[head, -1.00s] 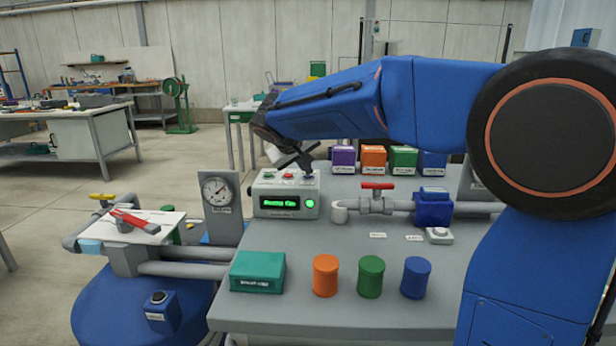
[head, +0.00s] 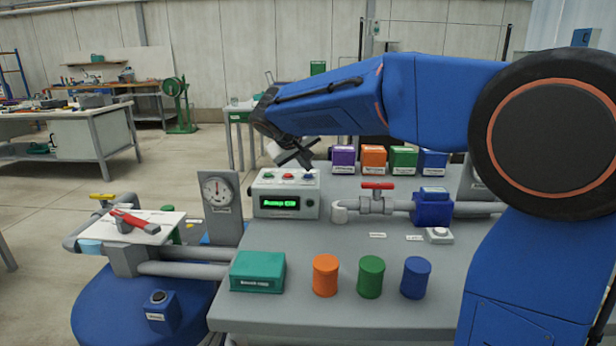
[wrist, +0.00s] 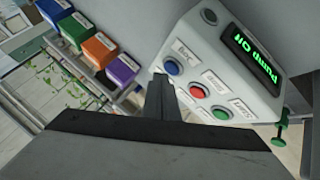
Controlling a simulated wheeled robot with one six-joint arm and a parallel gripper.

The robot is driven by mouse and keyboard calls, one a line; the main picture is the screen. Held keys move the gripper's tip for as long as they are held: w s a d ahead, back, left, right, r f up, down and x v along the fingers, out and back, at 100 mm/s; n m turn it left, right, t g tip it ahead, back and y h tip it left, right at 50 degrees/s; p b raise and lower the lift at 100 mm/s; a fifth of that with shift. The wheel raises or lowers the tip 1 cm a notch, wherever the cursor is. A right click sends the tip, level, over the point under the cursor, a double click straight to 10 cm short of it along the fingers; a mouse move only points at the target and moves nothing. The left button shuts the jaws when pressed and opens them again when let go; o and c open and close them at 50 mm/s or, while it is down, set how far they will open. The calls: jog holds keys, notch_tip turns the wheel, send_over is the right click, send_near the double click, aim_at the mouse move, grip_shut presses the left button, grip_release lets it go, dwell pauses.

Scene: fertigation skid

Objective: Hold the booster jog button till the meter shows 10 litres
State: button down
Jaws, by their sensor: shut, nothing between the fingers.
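A light grey control box (head: 285,208) stands at the back of the bench. Its green display (head: 279,202) seems to read "Pump Off", and the round lamp beside it is dark. Its sloped top carries a blue button (wrist: 172,67), a red button (wrist: 197,91) and a green button (wrist: 222,113); their labels are too small to read surely. My gripper (head: 306,170) is shut and empty, its tips close above the blue button; contact cannot be made out. A round dial meter (head: 216,190) stands left of the box, its needle near vertical, its figures unreadable.
A red-handled valve (head: 377,187) and pipe lie right of the box. Purple, orange, green and blue cartons (head: 372,160) stand behind. Another button sits on a small white box (head: 439,236), another on a blue box (head: 160,310). Coloured canisters (head: 370,277) and a teal box (head: 257,272) stand in front.

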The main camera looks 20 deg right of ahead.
aim_at(306, 177)
jog(key=shift+r, duration=0.25)
jog(key=shift+r, duration=0.1)
jog(key=shift+r, duration=2.4)
jog(key=shift+s, duration=0.1)
